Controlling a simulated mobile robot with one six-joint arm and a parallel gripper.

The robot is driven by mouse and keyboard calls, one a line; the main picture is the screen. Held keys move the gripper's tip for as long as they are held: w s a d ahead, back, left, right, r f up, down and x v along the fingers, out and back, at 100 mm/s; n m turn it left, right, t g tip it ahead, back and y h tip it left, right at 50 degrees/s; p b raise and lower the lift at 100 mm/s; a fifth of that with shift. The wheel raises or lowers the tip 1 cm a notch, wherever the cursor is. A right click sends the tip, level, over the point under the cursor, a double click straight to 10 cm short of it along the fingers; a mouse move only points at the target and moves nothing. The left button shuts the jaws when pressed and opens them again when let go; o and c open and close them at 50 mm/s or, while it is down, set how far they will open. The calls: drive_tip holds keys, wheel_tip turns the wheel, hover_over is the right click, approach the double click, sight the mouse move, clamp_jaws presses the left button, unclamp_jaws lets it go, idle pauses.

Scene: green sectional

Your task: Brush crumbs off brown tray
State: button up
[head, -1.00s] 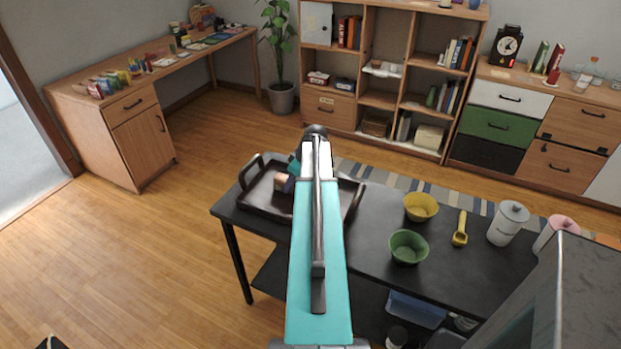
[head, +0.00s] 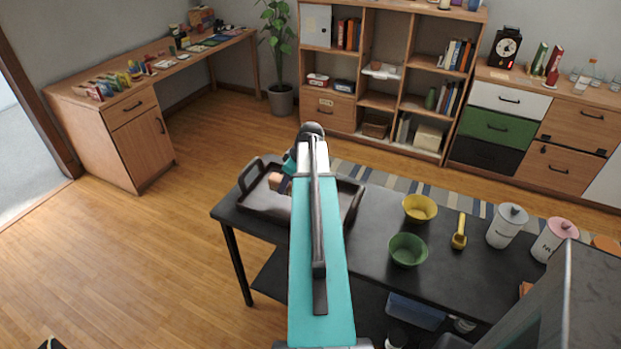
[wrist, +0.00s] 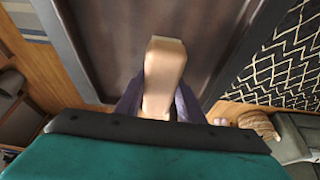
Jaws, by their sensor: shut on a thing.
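The brown tray (head: 258,203) lies on the left end of the black table, its dark raised rim and a handle showing. My gripper (wrist: 160,104) is shut on a tan, blunt-ended thing, probably the brush (wrist: 163,72), with a dark purple finger on each side. In the head view the tan end of the brush (head: 275,180) shows over the tray, left of my arm. The tray floor also shows in the wrist view (wrist: 112,45). I cannot tell whether the brush touches the tray. I can make out no crumbs; my arm hides part of the tray.
On the table to the right stand a yellow bowl (head: 420,208), a green bowl (head: 407,250), a yellow scoop (head: 459,232), a white canister (head: 506,226) and a pink canister (head: 555,238). A patterned rug (head: 385,180) lies behind the table. The table between tray and bowls is clear.

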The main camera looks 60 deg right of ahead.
drive_tip(key=shift+r+p, duration=0.9)
drive_tip(key=shift+r, duration=1.3)
drive_tip(key=shift+w+a, duration=0.15)
drive_tip(key=shift+w, duration=0.05)
drive_tip(key=w+a+r, duration=0.5)
drive_tip(key=w+a, duration=0.3)
drive_tip(key=a, duration=0.4)
drive_tip(key=w+a+r, duration=0.5)
drive_tip(key=w+a, duration=0.2)
drive_tip(key=a, duration=0.5)
drive_tip(key=w+a+r+m, duration=0.1)
drive_tip(key=a+r, duration=0.3)
drive_tip(key=a, duration=0.8)
drive_tip(key=w+a+r, duration=0.2)
drive_tip(key=a+r, duration=0.3)
drive_tip(key=a, duration=0.8)
drive_tip(key=shift+w+r+m+h+b, duration=0.15)
drive_tip(key=shift+w+m+h+b, duration=0.15)
drive_tip(key=shift+w+m, duration=0.1)
